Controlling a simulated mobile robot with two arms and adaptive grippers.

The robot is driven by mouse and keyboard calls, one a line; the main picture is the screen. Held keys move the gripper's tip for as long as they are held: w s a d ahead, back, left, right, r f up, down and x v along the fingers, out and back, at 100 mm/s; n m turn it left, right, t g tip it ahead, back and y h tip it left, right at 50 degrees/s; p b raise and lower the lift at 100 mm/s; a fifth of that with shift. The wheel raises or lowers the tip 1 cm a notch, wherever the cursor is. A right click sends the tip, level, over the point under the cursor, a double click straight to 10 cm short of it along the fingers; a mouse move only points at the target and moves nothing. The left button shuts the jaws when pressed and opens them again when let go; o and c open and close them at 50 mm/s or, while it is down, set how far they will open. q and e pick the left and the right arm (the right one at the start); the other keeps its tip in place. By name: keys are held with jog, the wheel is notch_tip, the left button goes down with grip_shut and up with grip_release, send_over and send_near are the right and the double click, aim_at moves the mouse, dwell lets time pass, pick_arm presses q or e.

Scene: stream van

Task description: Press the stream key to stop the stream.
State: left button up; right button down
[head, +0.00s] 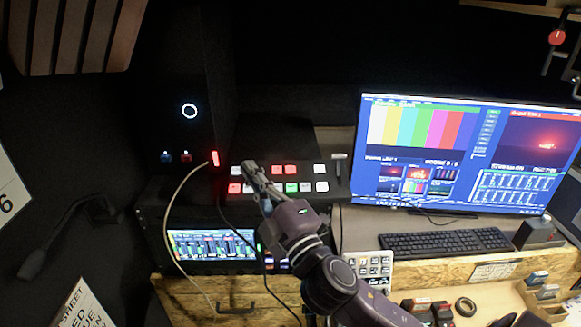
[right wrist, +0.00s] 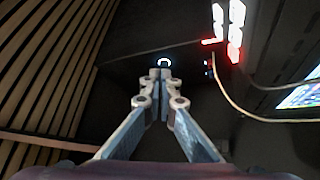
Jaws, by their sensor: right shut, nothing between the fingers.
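A black switcher panel (head: 335,186) carries two rows of lit keys, red, white and one green. Which key is the stream key cannot be read. A red key (head: 235,188) glows at the panel's left end. My right gripper (head: 249,165) is over the left part of the panel, fingers together and empty, hiding some keys behind it. Whether its tips touch a key cannot be told. My left gripper is not in view.
A pale cable (head: 171,213) loops left of the panel. A monitor (head: 465,150) stands right, above a keyboard (head: 445,242). A small white-framed keypad (head: 372,268) lies near my right arm. A rack unit with a screen (head: 210,246) sits below the panel.

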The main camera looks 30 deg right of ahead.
jog(key=s+a+r+n+y, duration=0.1)
jog(key=a+r+n+y, duration=0.6)
jog(key=r+n+y, duration=0.4)
jog(key=s+a+f+n+g+y, duration=0.2)
jog(key=a+n+g+y, duration=0.5)
jog(key=n, duration=1.1)
jog(key=w+d+f+n+g+h, duration=0.3)
jog(key=w+d+f+n+h, duration=0.25)
jog(key=d+h, duration=0.3)
jog(key=w+d+r+h, duration=0.1)
jog(key=d+h, duration=0.8)
jog(key=d, duration=0.9)
jog(key=shift+r+m, duration=0.15)
jog(key=shift+m, duration=0.3)
